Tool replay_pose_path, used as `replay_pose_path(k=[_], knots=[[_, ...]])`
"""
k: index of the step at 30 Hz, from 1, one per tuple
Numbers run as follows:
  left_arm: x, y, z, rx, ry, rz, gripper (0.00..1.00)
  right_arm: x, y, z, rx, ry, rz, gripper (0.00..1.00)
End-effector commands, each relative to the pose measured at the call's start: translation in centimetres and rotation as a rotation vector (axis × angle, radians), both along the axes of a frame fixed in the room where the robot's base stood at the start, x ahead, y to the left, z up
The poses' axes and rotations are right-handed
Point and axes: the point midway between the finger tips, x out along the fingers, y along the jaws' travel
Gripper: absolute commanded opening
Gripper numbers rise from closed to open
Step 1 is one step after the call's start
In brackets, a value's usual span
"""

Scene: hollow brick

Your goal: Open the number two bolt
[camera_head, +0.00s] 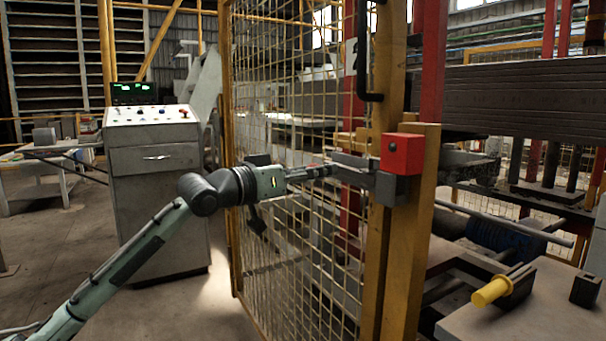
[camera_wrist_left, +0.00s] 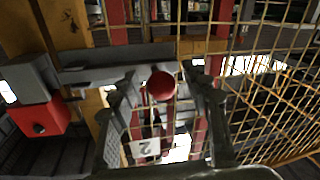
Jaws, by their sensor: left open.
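The grey bolt (camera_head: 350,160) sits on the yellow mesh gate (camera_head: 290,225) beside a red block (camera_head: 402,154) on the yellow post. In the left wrist view, the bolt's grey bar (camera_wrist_left: 105,74) runs across to the red block (camera_wrist_left: 40,118). A round red knob (camera_wrist_left: 161,86) shows between my fingers. A white plate with a 2 (camera_wrist_left: 146,148) appears upside down below it. My left gripper (camera_head: 325,171) is open at the bolt, its fingers on either side of the knob. I cannot tell whether they touch it. My right gripper is not in view.
A grey control cabinet (camera_head: 155,180) stands to the left. A black bent handle (camera_head: 366,60) hangs on the gate above the bolt. A yellow cylinder (camera_head: 490,292) lies on a grey surface at the lower right. The floor left of the gate is mostly clear.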

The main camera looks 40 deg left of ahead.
Motion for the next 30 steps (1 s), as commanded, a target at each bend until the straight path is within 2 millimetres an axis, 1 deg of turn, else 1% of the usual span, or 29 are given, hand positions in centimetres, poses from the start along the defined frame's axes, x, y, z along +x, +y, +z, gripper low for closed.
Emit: replay_pose_path(k=[5, 8, 15, 18, 21, 24, 30], knots=[[-1.8, 0.3, -0.2, -0.002, 0.002, 0.000, 0.47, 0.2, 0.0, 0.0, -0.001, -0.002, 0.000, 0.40], [-3.6, 0.7, -0.2, -0.002, 0.004, 0.000, 0.47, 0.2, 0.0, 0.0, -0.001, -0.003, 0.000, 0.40], [-8.4, 1.7, -0.2, -0.003, 0.002, 0.002, 0.47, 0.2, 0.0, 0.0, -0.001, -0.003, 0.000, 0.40], [-10.0, 2.0, -0.1, -0.004, 0.001, 0.001, 0.47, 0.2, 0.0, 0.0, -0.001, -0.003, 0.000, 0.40], [-11.0, 2.2, -0.1, -0.001, 0.000, 0.001, 0.47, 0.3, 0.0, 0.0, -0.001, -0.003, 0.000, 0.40], [-11.5, 2.3, 0.0, 0.000, 0.000, 0.001, 0.47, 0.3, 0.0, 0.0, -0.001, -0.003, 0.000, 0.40], [-11.6, 2.3, 0.0, 0.001, 0.001, 0.000, 0.47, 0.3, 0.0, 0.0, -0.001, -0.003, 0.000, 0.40]])
